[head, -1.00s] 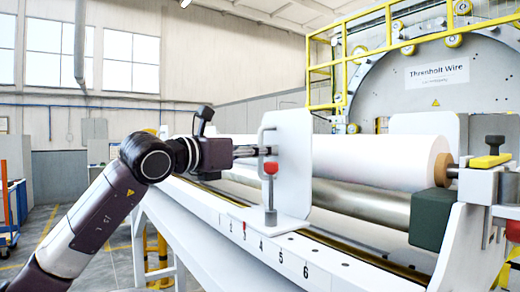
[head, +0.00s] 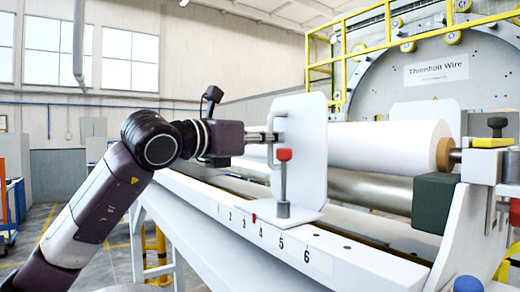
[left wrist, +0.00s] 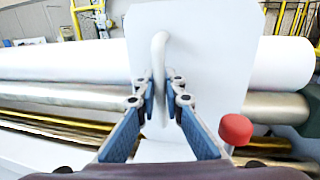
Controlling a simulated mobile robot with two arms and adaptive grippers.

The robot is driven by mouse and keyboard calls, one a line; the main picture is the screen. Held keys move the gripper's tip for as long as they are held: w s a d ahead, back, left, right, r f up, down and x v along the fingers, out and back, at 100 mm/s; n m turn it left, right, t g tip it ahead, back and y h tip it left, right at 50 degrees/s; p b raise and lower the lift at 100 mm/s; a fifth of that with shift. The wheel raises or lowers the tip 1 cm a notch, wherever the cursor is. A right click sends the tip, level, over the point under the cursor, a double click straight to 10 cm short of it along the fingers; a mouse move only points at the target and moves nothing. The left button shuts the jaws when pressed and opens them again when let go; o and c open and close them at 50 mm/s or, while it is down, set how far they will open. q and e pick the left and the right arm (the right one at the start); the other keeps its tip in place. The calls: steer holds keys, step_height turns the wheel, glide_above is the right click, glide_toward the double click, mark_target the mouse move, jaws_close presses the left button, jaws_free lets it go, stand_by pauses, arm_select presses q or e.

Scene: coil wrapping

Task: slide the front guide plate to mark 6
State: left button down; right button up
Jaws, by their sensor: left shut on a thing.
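The front guide plate (head: 308,150) is a white upright plate on a foot, standing on the white rail (head: 335,246) with printed marks 1 to 6. A small red pointer (head: 253,218) at its foot sits between marks 3 and 4. A red-topped clamp knob (head: 284,155) stands on the foot. My left gripper (head: 277,138) is shut on the plate's handle. In the left wrist view, the blue-padded fingers (left wrist: 158,97) sit either side of the pale curved handle (left wrist: 160,50), and the red knob (left wrist: 236,129) is to their right. My right gripper is out of view.
A large white roll (head: 390,145) lies behind the plate, with a metal roller (head: 375,190) below it. A dark green block (head: 434,198) and white end stand are at the rail's right end. The rail beyond mark 4 looks clear.

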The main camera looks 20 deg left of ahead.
arm_select(q)
steer(key=b, duration=0.6)
glide_toward(325, 139)
steer(key=w+d, duration=0.4)
steer(key=shift+w+f, duration=0.1)
steer(key=shift+s+d, duration=0.25)
steer(key=shift+d, duration=0.1)
steer(key=shift+a, duration=0.1)
steer(key=c, duration=2.3)
jaws_free()
steer(key=shift+c, duration=0.2)
steer(key=o, duration=0.3)
